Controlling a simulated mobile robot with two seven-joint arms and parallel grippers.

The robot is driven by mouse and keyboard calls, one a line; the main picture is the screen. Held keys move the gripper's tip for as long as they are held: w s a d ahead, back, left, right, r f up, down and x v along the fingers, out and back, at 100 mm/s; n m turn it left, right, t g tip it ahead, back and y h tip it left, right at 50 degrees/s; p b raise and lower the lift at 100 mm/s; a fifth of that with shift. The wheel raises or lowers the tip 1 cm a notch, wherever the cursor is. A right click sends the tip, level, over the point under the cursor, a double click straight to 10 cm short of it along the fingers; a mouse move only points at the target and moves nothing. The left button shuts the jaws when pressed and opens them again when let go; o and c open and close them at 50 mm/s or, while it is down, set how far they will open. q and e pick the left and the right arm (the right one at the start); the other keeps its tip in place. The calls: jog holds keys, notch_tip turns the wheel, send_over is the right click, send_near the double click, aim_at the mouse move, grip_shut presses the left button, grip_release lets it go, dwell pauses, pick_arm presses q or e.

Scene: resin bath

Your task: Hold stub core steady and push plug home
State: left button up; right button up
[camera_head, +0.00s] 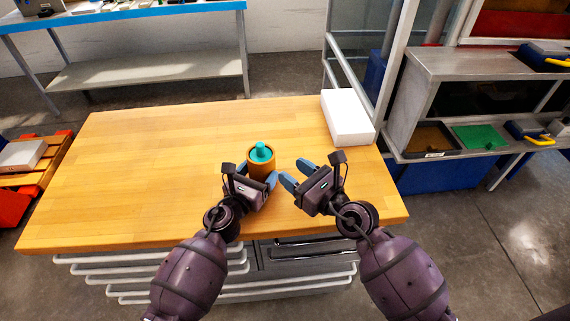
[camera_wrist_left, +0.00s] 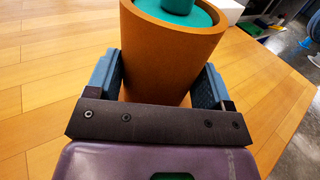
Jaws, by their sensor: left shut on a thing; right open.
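The stub core (camera_head: 260,165) is a brown open-topped cylinder standing upright on the wooden table. The green plug (camera_head: 262,153) sits in its top, with a narrower knob rising above the rim. My left gripper (camera_head: 259,180) is shut on the stub core. The left wrist view shows the core (camera_wrist_left: 168,60) between the two blue fingers, and the plug (camera_wrist_left: 180,10) cut off by the top edge. My right gripper (camera_head: 296,176) is open and empty, just right of the core and apart from it. The lower front of the core is hidden by my left gripper.
The wooden table (camera_head: 150,165) is clear to the left and behind the core. A white box (camera_head: 347,117) lies at its back right corner. A grey shelf unit (camera_head: 470,66) with trays stands to the right. Drawers (camera_head: 295,250) with handles are under the table's front edge.

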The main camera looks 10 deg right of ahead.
dwell(0.4)
pick_arm(q)
jog(key=o, duration=0.8)
jog(key=shift+s+a, duration=0.1)
